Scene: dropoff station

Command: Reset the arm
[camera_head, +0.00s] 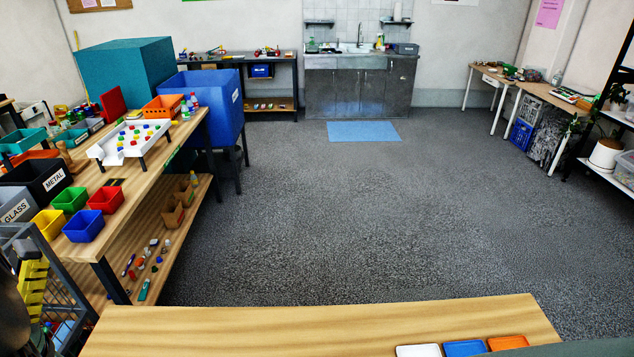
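My gripper does not show in the head view. A dark, blurred shape at the lower left edge may be part of my arm, but I cannot tell. No object that the task names is in view. In front of me is a wooden table (300,325) with a white tray (418,351), a blue tray (464,348) and an orange tray (508,343) at its near edge, cut off by the picture.
A long wooden bench (130,190) on the left holds small bins, a white sorting board (130,142) and labelled boxes. A wire cage (50,290) stands at lower left. Grey floor (350,220) is clear in the middle. Desks (540,90) line the right.

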